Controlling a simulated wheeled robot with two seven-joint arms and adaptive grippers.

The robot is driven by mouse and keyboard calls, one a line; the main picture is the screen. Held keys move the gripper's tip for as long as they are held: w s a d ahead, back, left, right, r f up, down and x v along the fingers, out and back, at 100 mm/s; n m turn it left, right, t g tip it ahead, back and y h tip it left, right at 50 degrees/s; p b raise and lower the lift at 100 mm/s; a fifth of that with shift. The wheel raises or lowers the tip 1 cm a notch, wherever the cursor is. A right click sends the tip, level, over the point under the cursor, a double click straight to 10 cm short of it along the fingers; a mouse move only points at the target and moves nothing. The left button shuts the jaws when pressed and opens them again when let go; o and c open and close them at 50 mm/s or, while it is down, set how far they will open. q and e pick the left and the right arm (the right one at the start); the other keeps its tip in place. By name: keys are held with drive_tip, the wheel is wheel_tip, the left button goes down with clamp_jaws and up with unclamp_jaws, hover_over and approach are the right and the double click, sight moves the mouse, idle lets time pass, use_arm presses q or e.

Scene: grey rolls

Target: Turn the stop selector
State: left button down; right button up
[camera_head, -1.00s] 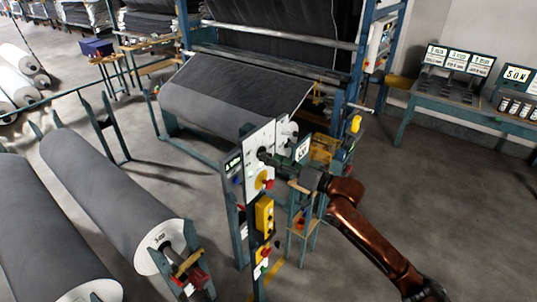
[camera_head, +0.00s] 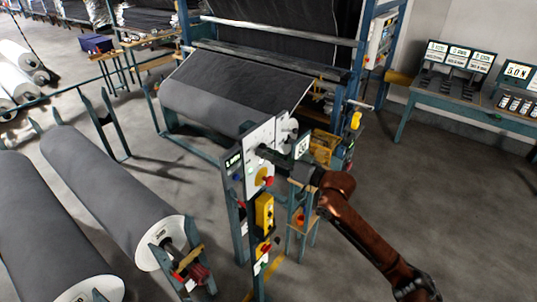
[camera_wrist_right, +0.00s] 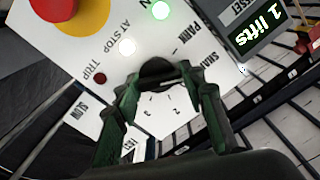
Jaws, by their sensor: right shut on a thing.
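The stop selector is a dark round knob (camera_wrist_right: 158,72) on a white panel (camera_wrist_right: 75,120) in the right wrist view. Printed marks surround it, and some are hidden by my fingers. My right gripper (camera_wrist_right: 160,88) is shut on the knob, one green-black finger on each side. In the head view the right gripper (camera_head: 268,155) reaches the white panel (camera_head: 251,182) from the right, and the knob is hidden there. My left gripper is not in view.
A red button on a yellow disc (camera_wrist_right: 75,22) and a display reading "1 lifts" (camera_wrist_right: 262,28) sit close to the knob. A yellow box (camera_head: 264,212) hangs below the panel. Large grey rolls (camera_head: 108,195) lie to the left. Open floor (camera_head: 430,190) lies to the right.

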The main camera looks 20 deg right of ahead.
drive_tip(key=shift+c, duration=1.1)
drive_tip(key=shift+f+n+b, duration=0.1)
drive_tip(key=shift+n+b, duration=0.5)
drive_tip(key=shift+n, duration=3.3)
drive_tip(key=o, duration=1.2)
drive_tip(key=shift+c, duration=0.2)
drive_tip(key=shift+d, duration=0.15)
